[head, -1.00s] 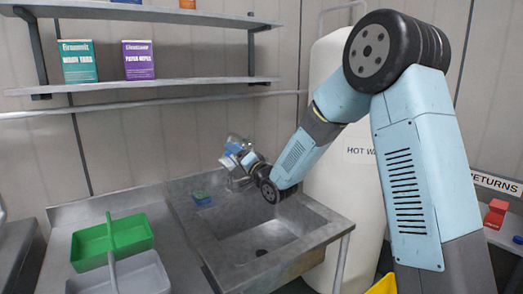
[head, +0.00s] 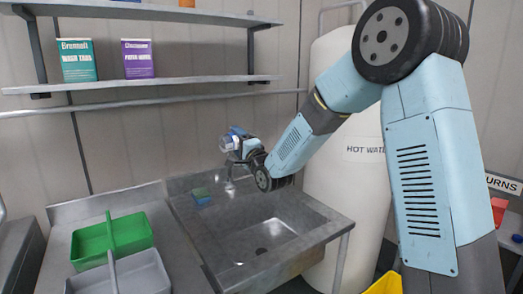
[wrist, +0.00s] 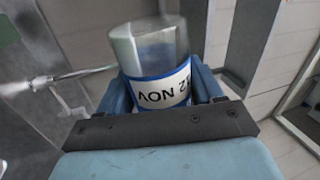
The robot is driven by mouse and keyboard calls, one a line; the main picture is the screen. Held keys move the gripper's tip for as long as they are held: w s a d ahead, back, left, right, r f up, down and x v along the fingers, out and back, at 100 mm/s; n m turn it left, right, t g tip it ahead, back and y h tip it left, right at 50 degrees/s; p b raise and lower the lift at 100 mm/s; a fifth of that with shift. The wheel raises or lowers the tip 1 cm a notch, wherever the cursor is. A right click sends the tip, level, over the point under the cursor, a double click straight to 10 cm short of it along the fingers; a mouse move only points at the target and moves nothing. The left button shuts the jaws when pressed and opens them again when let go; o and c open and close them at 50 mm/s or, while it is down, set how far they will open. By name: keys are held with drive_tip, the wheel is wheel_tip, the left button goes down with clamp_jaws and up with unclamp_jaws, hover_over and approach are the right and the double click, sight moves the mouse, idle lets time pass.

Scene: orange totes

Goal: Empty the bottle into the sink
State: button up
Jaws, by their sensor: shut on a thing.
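A clear bottle (wrist: 152,45) with a white label, edged in blue and reading NOV upside down, is held between the blue fingers of my gripper (wrist: 160,95) in the wrist view. Something blue shows through its clear wall. In the head view the bottle (head: 226,144) and my gripper (head: 238,145) are above the back part of the steel sink (head: 215,232). The bottle is small there, so its exact tilt and what is inside are hard to tell. No stream shows leaving it. The sink basin looks empty, with its drain in view.
A green caddy (head: 92,248) and a grey caddy (head: 140,278) stand on the left drainboard. A white hot water tank (head: 340,185) stands behind my arm. Shelves with boxes (head: 138,58) hang above.

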drive_tip(key=shift+w+d+r+m+t+h, duration=0.1)
drive_tip(key=shift+r+m+t+h, duration=0.1)
drive_tip(key=shift+r+m, duration=0.45)
drive_tip(key=shift+w+d+r+m+t+h, duration=0.1)
drive_tip(key=shift+r+m+h, duration=0.15)
drive_tip(key=shift+m, duration=0.7)
drive_tip(key=shift+s+a+r+m+p, duration=0.2)
drive_tip(key=shift+a+m+p, duration=0.05)
drive_tip(key=shift+m+p, duration=0.15)
drive_tip(key=shift+r+m, duration=0.2)
drive_tip(key=shift+m, duration=0.1)
drive_tip(key=shift+w+d+r+m+h+p, duration=0.2)
drive_tip(key=shift+r+m+h+p, duration=0.3)
drive_tip(key=shift+m, duration=0.3)
